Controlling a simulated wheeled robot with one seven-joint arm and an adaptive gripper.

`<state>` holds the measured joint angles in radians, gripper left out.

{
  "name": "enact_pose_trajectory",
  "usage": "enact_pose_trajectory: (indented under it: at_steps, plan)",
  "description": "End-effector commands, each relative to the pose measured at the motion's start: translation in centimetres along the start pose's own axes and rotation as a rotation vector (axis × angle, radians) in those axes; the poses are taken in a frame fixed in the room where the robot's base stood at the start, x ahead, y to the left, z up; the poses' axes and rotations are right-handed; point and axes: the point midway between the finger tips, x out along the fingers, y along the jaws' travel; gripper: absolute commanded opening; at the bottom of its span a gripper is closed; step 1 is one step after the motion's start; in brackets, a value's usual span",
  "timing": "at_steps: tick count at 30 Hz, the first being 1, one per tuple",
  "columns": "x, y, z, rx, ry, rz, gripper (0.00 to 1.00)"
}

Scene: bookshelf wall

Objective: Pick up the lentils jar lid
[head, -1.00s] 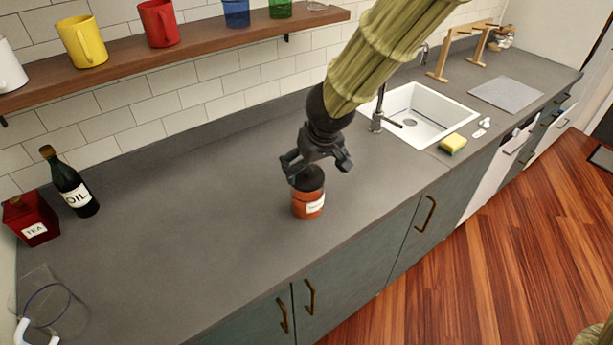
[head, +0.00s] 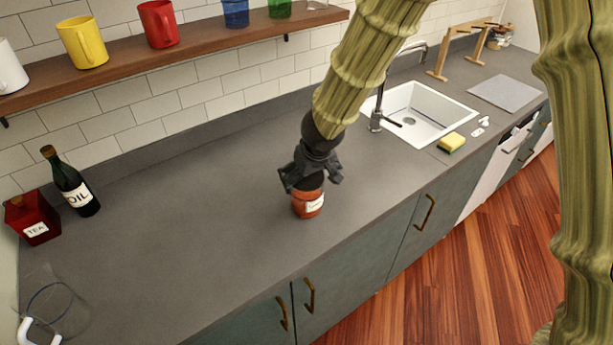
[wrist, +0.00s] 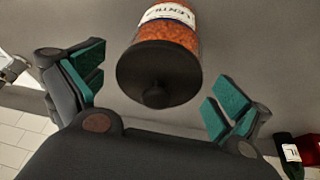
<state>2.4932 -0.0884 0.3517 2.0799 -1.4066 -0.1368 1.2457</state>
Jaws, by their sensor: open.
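The lentils jar (head: 308,204) stands upright on the counter, with orange-red contents and a white label. It also shows in the wrist view (wrist: 178,34). Its black lid (wrist: 158,74) with a round knob is on the jar, and the wrist view shows it whole; in the head view my gripper mostly covers it. My gripper (head: 309,182) is over the lid, pointing down. In the wrist view its green-padded fingers (wrist: 155,88) are spread apart on either side of the lid, with a gap on both sides. It holds nothing.
A dark oil bottle (head: 73,184) and a red tea box (head: 33,216) stand at the left of the counter (head: 190,235). A sink (head: 424,112) and a yellow sponge (head: 451,142) lie to the right. A shelf (head: 130,70) with mugs runs along the wall. The counter around the jar is clear.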

Motion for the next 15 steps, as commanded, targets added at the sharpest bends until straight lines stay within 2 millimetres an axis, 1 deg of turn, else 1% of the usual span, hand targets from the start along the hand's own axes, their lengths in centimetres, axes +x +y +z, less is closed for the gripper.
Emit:
enact_pose_trajectory:
  at_steps: [2, 6, 8, 9, 11, 12, 15]
  plan:
    - [-0.01, -0.01, 0.01, 0.0, 0.0, 0.0, 0.98]
    - [-0.02, -0.01, 0.02, 0.0, 0.0, 0.0, 0.73]
    - [-0.02, -0.02, 0.02, 0.0, 0.0, 0.0, 0.62]
    - [-0.02, -0.02, 0.02, 0.0, 0.0, 0.0, 0.58]
    - [-0.03, -0.02, 0.01, 0.0, 0.0, 0.0, 0.58]
    - [-0.03, -0.01, 0.01, 0.0, 0.0, 0.0, 0.54]
    - [-0.03, -0.02, 0.01, 0.0, 0.0, 0.0, 0.54]
